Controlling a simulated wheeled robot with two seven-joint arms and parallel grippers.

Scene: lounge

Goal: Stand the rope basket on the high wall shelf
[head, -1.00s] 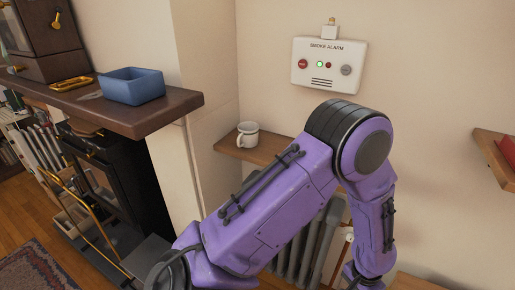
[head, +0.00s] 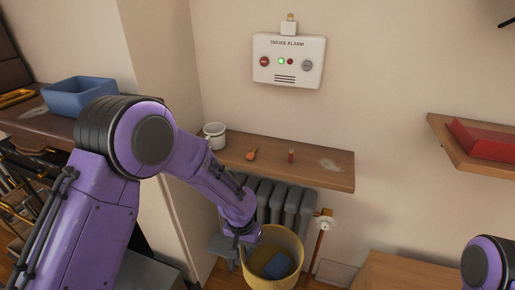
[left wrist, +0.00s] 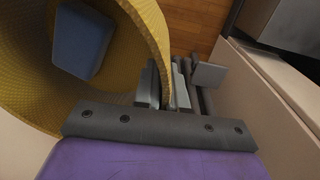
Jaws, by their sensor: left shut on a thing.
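The yellow rope basket (head: 286,240) hangs low in the head view, in front of the radiator, with its mouth up. It fills the upper left of the left wrist view (left wrist: 150,35). A blue block-like thing (head: 277,265) lies inside it. My left gripper (head: 243,232) is shut on the basket's near left rim. The basket's bottom is cut off by the picture edge. A wooden wall shelf (head: 325,178) is above the radiator, higher than the basket. Another wooden wall shelf (head: 450,148) is at the right. I cannot tell which is the high one. My right gripper is out of view.
A white mug (head: 214,135), an orange thing (head: 251,155) and a small reddish cylinder (head: 291,156) stand on the middle shelf; its right part is clear. A red box (head: 485,140) sits on the right shelf. The radiator (head: 292,203) and smoke alarm (head: 289,60) are nearby.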

